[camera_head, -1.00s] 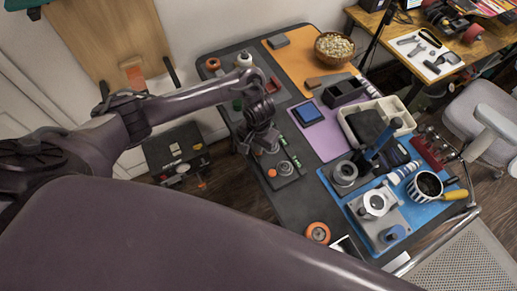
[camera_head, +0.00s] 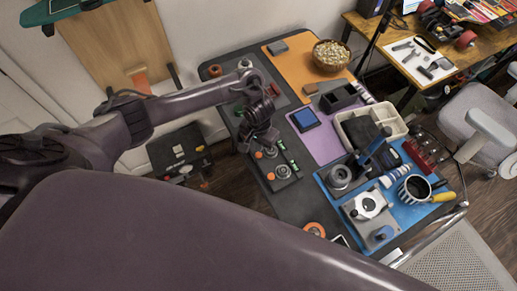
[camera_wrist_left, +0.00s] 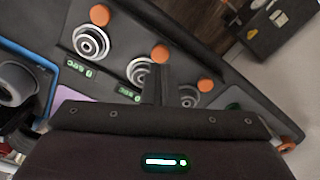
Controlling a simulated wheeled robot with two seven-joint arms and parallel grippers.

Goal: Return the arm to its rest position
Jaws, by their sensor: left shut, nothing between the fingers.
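My left arm comes in from the left in the head view. Its dark gripper (camera_head: 244,146) hangs, pointing down, over the near left part of the dark workbench (camera_head: 283,202). In the left wrist view the two fingers (camera_wrist_left: 156,82) are closed together with nothing between them. They are beside several round, ringed metal parts (camera_wrist_left: 90,42) with orange pieces next to them. The fingertips partly cover some of these parts; whether they touch them I cannot tell. My right gripper does not show.
An orange mat (camera_head: 287,67), a purple mat (camera_head: 323,147) and a blue mat (camera_head: 410,215) cover parts of the bench. A cream tray (camera_head: 398,126), a bowl (camera_head: 331,56) and a striped mug (camera_head: 414,190) stand there. A black case (camera_head: 180,155) is left of the bench.

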